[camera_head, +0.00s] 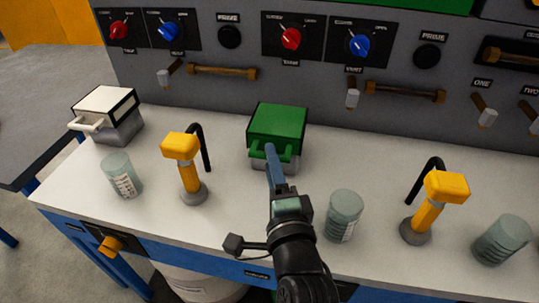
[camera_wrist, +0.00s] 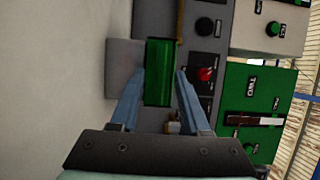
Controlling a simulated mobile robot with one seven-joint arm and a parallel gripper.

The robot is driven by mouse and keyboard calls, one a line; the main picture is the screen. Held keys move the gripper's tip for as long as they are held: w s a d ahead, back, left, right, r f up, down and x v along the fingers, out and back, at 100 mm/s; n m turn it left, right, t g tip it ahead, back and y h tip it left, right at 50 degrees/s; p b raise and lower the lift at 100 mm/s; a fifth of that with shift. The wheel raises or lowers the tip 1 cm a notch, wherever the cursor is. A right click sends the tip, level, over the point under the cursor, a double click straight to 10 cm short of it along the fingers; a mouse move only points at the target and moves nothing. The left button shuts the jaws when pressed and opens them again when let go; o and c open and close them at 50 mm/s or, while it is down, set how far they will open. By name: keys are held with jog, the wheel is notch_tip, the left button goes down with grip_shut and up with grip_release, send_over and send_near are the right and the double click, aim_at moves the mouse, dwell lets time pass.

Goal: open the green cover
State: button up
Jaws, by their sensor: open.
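The green cover (camera_head: 280,122) sits shut on a grey box on the white counter, with a green handle bar at its front. In the wrist view, the green cover (camera_wrist: 160,60) lies between and just beyond the fingertips. My gripper (camera_head: 270,150) is at the front of the cover, overlapping the handle in the head view. In the wrist view, my gripper (camera_wrist: 160,73) is open, with one blue finger on each side of the green part. I cannot tell whether a finger touches the handle, which is partly hidden behind the gripper.
A box with a white cover (camera_head: 105,100) stands at the left. Yellow taps (camera_head: 182,150) (camera_head: 445,187) and grey-green cups (camera_head: 122,175) (camera_head: 344,214) (camera_head: 502,239) stand on the counter (camera_head: 240,215). A grey panel (camera_head: 230,75) with knobs and levers rises behind.

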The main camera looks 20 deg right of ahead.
aim_at(277, 134)
jog(key=shift+x, duration=1.25)
grip_shut()
dwell(0.6)
